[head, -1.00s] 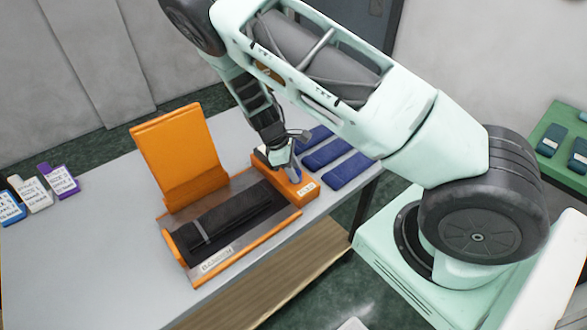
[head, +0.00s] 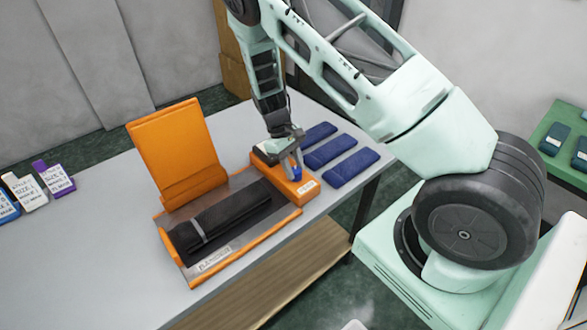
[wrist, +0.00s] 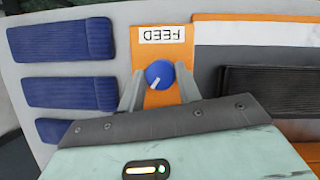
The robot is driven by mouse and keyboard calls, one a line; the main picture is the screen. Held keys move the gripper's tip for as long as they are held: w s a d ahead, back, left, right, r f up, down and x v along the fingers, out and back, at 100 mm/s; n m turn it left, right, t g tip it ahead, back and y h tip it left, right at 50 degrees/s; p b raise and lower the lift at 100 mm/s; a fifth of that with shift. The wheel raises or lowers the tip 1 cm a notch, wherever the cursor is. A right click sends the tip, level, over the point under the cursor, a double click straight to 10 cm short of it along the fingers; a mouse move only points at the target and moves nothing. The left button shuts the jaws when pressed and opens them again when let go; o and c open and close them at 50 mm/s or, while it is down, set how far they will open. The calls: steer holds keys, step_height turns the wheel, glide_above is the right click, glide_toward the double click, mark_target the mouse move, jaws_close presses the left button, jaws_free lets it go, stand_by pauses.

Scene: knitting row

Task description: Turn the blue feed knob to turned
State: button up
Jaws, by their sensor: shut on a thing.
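The blue feed knob (wrist: 159,74) sits on an orange block (wrist: 177,52) with a white FEED label above it in the wrist view. Its white pointer mark slants to the lower left there. In the head view the knob (head: 297,174) is partly hidden by my fingers. My gripper (wrist: 160,86) points down at the block, with one finger on each side of the knob, shut on it. In the head view my gripper (head: 292,166) is at the right end of the orange machine.
The orange machine (head: 196,276) has a raised orange panel (head: 177,150) and a black folded fabric (head: 220,217) on its bed. Several blue knitted pieces (head: 328,152) lie right of the block. The table's left front is clear.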

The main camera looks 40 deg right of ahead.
steer(key=m+y+b, duration=0.1)
steer(key=m, duration=0.1)
steer(key=m+y, duration=0.1)
steer(key=m, duration=0.2)
steer(key=shift+d+m+b, duration=0.2)
steer(key=shift+m+b, duration=0.1)
steer(key=shift+b, duration=0.05)
steer(key=m+y, duration=0.1)
steer(key=m, duration=0.1)
steer(key=m+t+y+b, duration=0.1)
steer(key=m, duration=0.2)
steer(key=shift+d, duration=0.1)
steer(key=shift+m, duration=0.4)
steer(key=o, duration=1)
steer(key=shift+c, duration=0.2)
steer(key=shift+r, duration=0.1)
steer(key=b+v, duration=0.3)
steer(key=v, duration=1.4)
steer(key=shift+r, duration=0.15)
steer(key=shift+s+d, duration=0.1)
steer(key=shift+d, duration=0.05)
